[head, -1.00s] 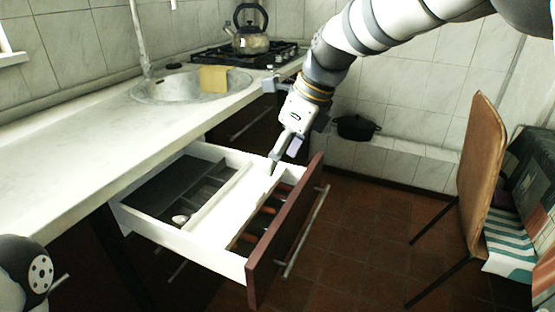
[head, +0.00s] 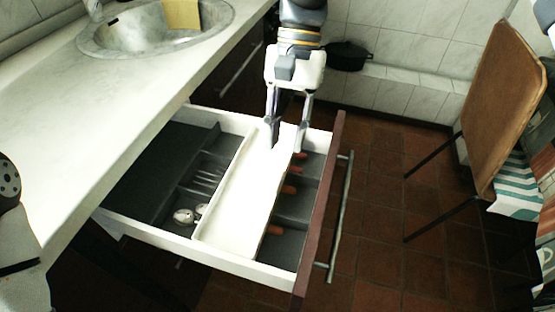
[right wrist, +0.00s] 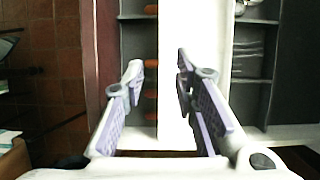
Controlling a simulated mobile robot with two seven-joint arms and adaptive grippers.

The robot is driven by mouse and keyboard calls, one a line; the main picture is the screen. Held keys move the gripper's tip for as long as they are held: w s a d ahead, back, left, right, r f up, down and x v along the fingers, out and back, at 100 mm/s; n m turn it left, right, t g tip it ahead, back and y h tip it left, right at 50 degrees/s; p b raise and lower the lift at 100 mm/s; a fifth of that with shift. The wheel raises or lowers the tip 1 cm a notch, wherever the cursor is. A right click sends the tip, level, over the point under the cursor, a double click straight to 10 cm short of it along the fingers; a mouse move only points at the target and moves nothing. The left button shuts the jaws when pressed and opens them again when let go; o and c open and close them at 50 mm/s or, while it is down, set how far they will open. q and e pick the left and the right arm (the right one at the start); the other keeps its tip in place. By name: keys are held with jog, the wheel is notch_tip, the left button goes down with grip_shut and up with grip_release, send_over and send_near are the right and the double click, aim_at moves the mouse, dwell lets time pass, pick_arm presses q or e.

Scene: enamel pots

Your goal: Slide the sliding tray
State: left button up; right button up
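The white sliding tray (head: 238,206) lies lengthwise across the open drawer (head: 232,262), between a left dark section and a right one. My right gripper (head: 286,147) points down at the tray's far end. Its fingers are apart, with one over the white surface and the other by the tray's right edge. The right wrist view shows the open fingers (right wrist: 160,72) and the tray's edge (right wrist: 172,30) in line with the gap between them. I cannot tell whether either finger touches the tray. My left gripper is out of view.
Forks and spoons (head: 190,214) lie left of the tray, and orange-handled utensils (head: 288,190) lie right of it. The drawer's brown front (head: 322,205) has a long handle. A counter with a sink (head: 150,32) is left; a chair (head: 505,105) stands right.

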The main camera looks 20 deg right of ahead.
aim_at(279, 178)
jog(key=x, duration=0.7)
jog(key=shift+a+f, duration=0.1)
jog(key=shift+f, duration=0.1)
jog(key=shift+w, duration=0.1)
jog(key=shift+c, duration=0.3)
grip_shut()
